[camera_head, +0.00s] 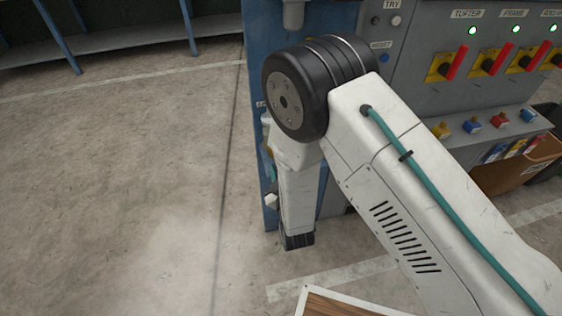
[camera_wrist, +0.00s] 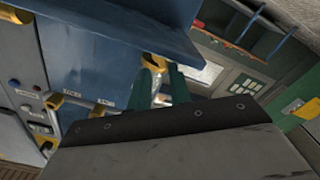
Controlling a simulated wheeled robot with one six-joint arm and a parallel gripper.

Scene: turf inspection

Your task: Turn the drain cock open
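In the wrist view, my gripper (camera_wrist: 162,80) shows two teal fingers that stand apart, with a gap between them. A yellow piece (camera_wrist: 154,61) shows at the fingertips, by the lower edge of the blue panel. It may be the handle of the drain cock, but its label and shape are not clear. I see no finger closed on it, though contact cannot be judged. In the head view, my white arm hides most of this place. Only small yellow and teal bits show at the arm's left edge, beside the blue cabinet (camera_head: 255,60).
More yellow fittings (camera_wrist: 54,101) sit by small labels on the blue panel. A grey control panel (camera_head: 430,95) with red-handled switches (camera_head: 456,62) and lit green lamps stands at right. A cardboard box (camera_head: 515,172) sits below it. The concrete floor (camera_head: 120,180) at left is clear.

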